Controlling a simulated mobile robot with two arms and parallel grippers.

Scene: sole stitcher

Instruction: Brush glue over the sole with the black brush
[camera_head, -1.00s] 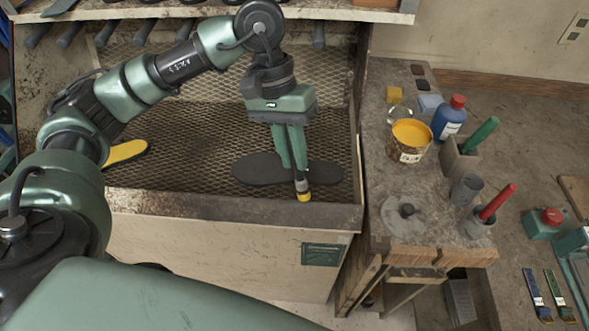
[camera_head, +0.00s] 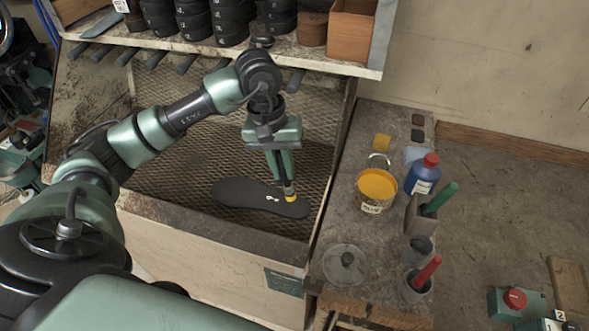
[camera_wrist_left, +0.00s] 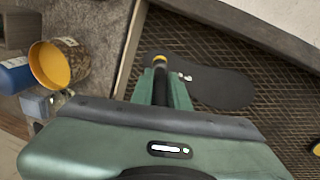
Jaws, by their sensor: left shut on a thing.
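A black shoe sole (camera_head: 240,190) lies flat on the mesh floor of the bench box; it also shows in the left wrist view (camera_wrist_left: 228,90). A small whitish patch (camera_head: 272,198) marks its upper face. My left gripper (camera_head: 283,168) is shut on the black brush (camera_head: 288,187), which points down with its yellow tip at the right part of the sole. In the left wrist view the brush (camera_wrist_left: 160,78) sticks out between the fingers, its tip over the sole's left end. I cannot tell for sure whether the tip touches. My right gripper is not in view.
An open pot of yellow glue (camera_head: 377,188), a blue bottle (camera_head: 422,177), and holders with a green (camera_head: 440,198) and a red handle (camera_head: 427,272) stand on the side table. A shelf edge (camera_head: 230,50) runs above the box. A yellow piece (camera_wrist_left: 316,149) shows at the wrist view's edge.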

